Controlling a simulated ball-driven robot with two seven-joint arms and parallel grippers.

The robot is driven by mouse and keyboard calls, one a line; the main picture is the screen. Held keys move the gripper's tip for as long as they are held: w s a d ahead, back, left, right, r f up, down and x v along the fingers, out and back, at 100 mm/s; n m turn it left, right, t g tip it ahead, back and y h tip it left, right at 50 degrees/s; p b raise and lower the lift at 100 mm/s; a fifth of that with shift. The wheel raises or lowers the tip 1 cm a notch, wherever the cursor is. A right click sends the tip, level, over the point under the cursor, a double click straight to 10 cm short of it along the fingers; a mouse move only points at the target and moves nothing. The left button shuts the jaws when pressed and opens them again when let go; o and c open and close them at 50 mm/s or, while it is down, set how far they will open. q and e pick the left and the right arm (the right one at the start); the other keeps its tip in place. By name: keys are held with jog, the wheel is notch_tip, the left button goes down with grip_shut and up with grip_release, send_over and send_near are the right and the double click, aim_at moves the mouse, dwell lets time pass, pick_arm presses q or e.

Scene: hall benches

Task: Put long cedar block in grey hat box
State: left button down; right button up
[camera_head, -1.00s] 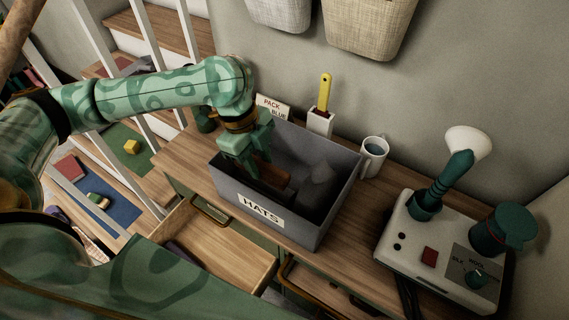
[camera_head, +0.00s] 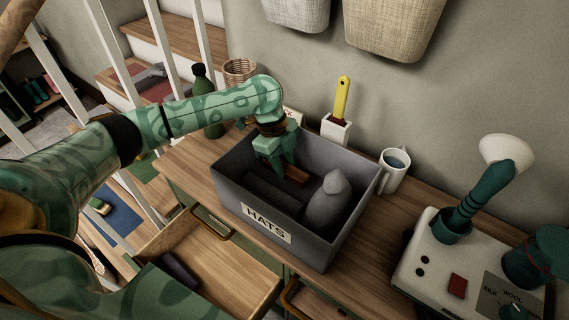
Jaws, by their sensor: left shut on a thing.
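The grey hat box (camera_head: 232,194), labelled HATS, stands open on the wooden bench. My left gripper (camera_head: 285,173) reaches down inside it, near the back left wall. It is shut on the long cedar block (camera_head: 297,174), a reddish-brown bar of which only part shows beside the fingers. The block is within the box walls; I cannot tell whether it touches the floor. My right gripper is not in view.
A grey rounded, pointed object (camera_head: 328,202) stands in the box's right part. A white mug (camera_head: 394,172) and a yellow-handled brush (camera_head: 343,98) in a white holder stand behind. An open drawer (camera_head: 215,268) juts out in front. A white machine (camera_head: 440,265) is at right.

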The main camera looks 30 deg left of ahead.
pick_arm(q)
jog(key=shift+r, duration=0.2)
jog(key=shift+f, duration=0.1)
jog(key=shift+f, duration=0.5)
jog(key=c, duration=1.1)
grip_release()
jog(key=shift+o, duration=0.2)
jog(key=shift+r, duration=0.15)
jog(key=p+v, duration=0.4)
jog(key=v, duration=0.9)
jog(key=shift+d, duration=0.1)
